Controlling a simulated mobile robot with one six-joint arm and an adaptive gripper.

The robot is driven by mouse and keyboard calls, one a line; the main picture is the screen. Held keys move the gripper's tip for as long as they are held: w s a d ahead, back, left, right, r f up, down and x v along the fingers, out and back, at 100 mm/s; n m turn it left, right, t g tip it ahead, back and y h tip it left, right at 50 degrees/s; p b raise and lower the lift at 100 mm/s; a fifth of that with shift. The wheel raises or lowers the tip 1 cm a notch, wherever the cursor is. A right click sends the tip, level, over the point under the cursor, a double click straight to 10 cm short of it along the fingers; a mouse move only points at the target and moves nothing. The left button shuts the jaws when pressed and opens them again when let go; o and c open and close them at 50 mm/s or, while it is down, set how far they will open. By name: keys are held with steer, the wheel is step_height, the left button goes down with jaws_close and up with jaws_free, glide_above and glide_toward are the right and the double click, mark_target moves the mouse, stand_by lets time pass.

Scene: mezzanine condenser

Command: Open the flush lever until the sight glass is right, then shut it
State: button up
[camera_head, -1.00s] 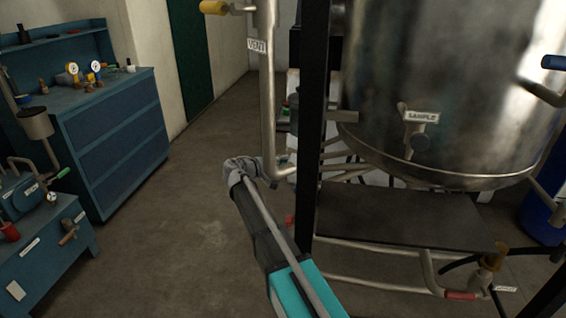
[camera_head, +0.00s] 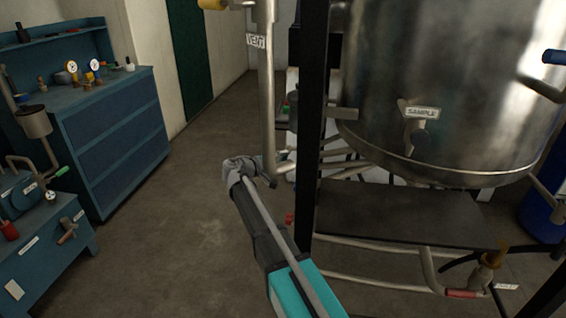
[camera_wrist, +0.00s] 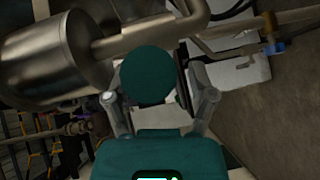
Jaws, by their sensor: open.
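I cannot tell which handle is the flush lever, and I cannot make out a sight glass. A red-gripped lever (camera_head: 460,293) sits on a low pipe at the lower right, with a tag too small to read. A yellow-gripped handle (camera_head: 212,4) is at the top, by the pipe tagged VENT. My gripper (camera_head: 252,172) is in front of the lower end of that vent pipe (camera_head: 267,110); contact cannot be told. In the wrist view my gripper (camera_wrist: 160,97) has its fingers apart, with a dark green round thing (camera_wrist: 148,74) showing between them.
A black upright post (camera_head: 312,120) stands right of my arm. Behind it are a large steel tank (camera_head: 440,70) with a SAMPLE tag and a dark shelf (camera_head: 400,212). A blue drawer bench (camera_head: 120,140) and a smaller blue stand (camera_head: 50,250) are left. Open floor (camera_head: 190,200) lies between.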

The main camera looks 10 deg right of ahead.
steer(key=shift+f+m+h+b, duration=0.3)
steer(key=shift+f+b, duration=0.3)
steer(key=shift+b, duration=0.4)
steer(key=p+v, duration=0.1)
steer(key=v, duration=1.2)
steer(key=shift+s+a, duration=0.2)
steer(key=shift+a, duration=0.05)
steer(key=shift+s, duration=0.15)
